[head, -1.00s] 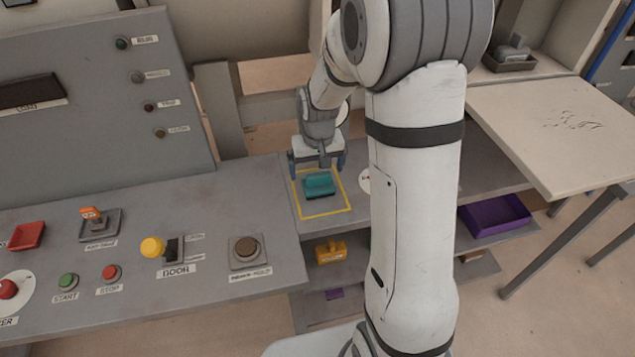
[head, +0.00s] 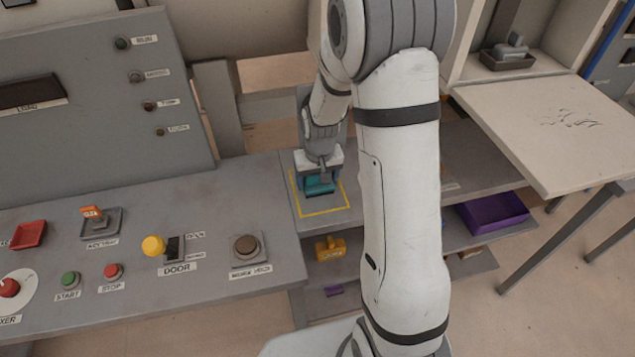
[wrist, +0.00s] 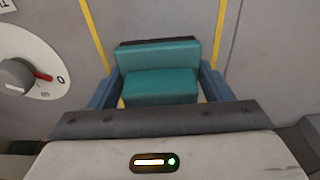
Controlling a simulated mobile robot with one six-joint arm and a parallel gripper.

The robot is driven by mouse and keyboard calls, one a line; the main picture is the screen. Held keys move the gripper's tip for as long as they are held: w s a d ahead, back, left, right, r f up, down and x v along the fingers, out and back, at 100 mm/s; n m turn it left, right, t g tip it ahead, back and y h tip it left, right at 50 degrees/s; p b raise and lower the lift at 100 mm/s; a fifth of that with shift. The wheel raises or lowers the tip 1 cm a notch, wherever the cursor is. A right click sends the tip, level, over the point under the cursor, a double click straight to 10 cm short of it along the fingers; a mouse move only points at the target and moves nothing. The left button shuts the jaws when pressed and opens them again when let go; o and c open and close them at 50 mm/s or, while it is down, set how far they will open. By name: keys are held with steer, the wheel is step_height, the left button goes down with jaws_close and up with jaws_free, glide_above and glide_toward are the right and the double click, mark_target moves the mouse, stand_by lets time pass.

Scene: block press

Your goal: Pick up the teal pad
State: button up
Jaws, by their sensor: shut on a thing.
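The teal pad (head: 319,187) is a small block with a raised part, inside the yellow-outlined square (head: 325,212) on the grey bench. My gripper (head: 320,180) is down over it and shut on it. In the wrist view the teal pad (wrist: 160,85) sits between the two blue fingers of my gripper (wrist: 158,92). The pad's near underside is hidden by my gripper body. I cannot tell any gap between pad and bench.
An orange block (head: 330,248) is on the shelf below. A dial (wrist: 18,76) is beside the pad.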

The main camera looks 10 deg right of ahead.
steer(key=c, duration=0.4)
steer(key=shift+r, duration=0.15)
steer(key=shift+c, duration=0.2)
step_height(320, 180, up, 10)
steer(key=shift+f+b, duration=0.1)
steer(key=shift+b, duration=0.3)
